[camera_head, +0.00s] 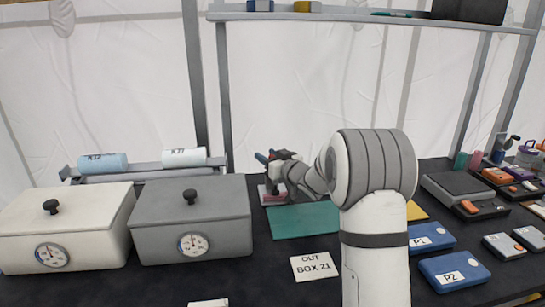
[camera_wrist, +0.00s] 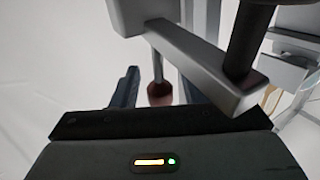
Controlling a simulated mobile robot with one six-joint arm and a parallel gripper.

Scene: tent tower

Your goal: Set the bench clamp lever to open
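In the wrist view a grey metal bar (camera_wrist: 205,65) crosses the upper middle, with a dark upright cylinder (camera_wrist: 250,40) at its right end. A thin rod with a dull red knob (camera_wrist: 159,91) shows behind the bar; these look like clamp parts, but which piece is the lever I cannot tell for sure. My gripper (camera_wrist: 158,92) has its two blue fingers apart, one to each side of the knob in this view, with gaps visible. In the head view my gripper (camera_head: 264,158) is above a small pinkish block (camera_head: 272,194) at the back of the bench; most of the clamp is hidden there.
A green mat (camera_head: 303,220) lies in front of the gripper. A grey lidded box (camera_head: 190,228) and a cream one (camera_head: 65,228) stand left. Blue boxes (camera_head: 453,270) lie right. A shelf frame (camera_head: 370,17) rises behind. A label card (camera_head: 313,267) lies in front.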

